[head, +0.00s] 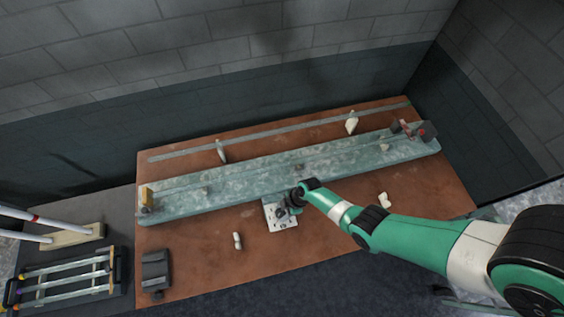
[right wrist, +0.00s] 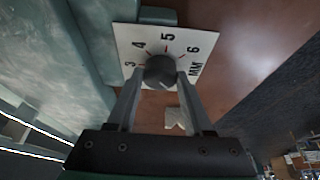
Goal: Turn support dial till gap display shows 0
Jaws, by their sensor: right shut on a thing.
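The support dial is a dark round knob (right wrist: 161,71) on a white plate (right wrist: 125,40) marked 3, 4, 5, 6 and MM in the right wrist view. My right gripper (right wrist: 160,80) is shut on the knob, one finger on each side. In the head view the plate (head: 283,222) lies at the front edge of the long grey-green bench rail, and my right gripper (head: 291,202) covers the knob. I cannot make out a gap display or a reading in either view. My left gripper is not in view.
The long rail (head: 240,182) crosses the brown table (head: 330,240). Small pale pieces (head: 237,240) (head: 384,199) stand in front of it. A dark box (head: 156,270) is at the front left, near a rack of tubes (head: 65,280).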

